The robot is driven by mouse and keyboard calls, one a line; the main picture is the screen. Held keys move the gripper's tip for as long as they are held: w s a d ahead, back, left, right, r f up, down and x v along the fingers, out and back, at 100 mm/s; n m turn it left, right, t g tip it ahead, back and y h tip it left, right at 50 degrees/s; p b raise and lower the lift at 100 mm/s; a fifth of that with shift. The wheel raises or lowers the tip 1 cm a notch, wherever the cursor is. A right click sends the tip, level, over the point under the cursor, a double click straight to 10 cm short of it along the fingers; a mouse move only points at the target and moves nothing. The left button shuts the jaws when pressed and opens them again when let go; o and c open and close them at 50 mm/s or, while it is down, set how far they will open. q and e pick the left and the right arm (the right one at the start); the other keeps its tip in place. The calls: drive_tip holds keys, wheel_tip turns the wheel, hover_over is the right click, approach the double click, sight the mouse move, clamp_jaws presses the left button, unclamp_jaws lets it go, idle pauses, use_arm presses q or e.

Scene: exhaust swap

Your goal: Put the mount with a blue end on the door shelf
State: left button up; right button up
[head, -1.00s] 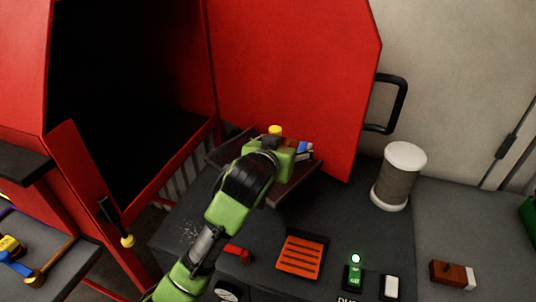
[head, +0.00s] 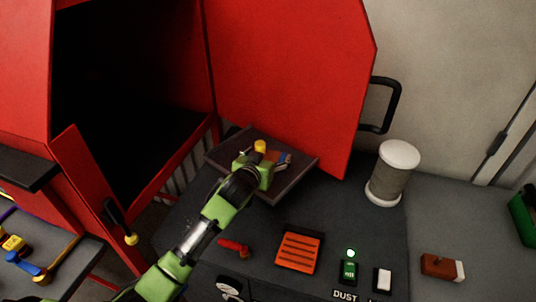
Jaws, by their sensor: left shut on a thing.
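The door shelf (head: 292,190) is a dark tray on the inner side of the red door. My left gripper (head: 262,170) is over this shelf, shut on the mount with a blue end (head: 284,158). The mount shows brownish-red with a blue end, just past the fingers; the rest of it is hidden by the gripper. I cannot tell whether it touches the shelf floor. A round yellow piece (head: 260,146) shows at the gripper's far side. My right gripper is not in view.
The red door (head: 290,80) stands open beside the dark cabinet opening (head: 130,100). A white-topped filter cylinder (head: 391,175), an orange grille (head: 299,250) and a brown block with a white end (head: 440,267) are on the right. A red knob (head: 234,247) is near my arm.

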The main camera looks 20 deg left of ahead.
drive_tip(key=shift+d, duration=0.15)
use_arm(q)
drive_tip(key=o, duration=2.1)
drive_tip(key=shift+f, duration=0.15)
drive_tip(key=shift+c, duration=0.2)
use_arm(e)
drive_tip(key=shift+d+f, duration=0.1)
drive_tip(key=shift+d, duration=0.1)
use_arm(q)
drive_tip(key=b+v, duration=0.2)
drive_tip(key=v, duration=1)
drive_tip(key=shift+r, duration=0.25)
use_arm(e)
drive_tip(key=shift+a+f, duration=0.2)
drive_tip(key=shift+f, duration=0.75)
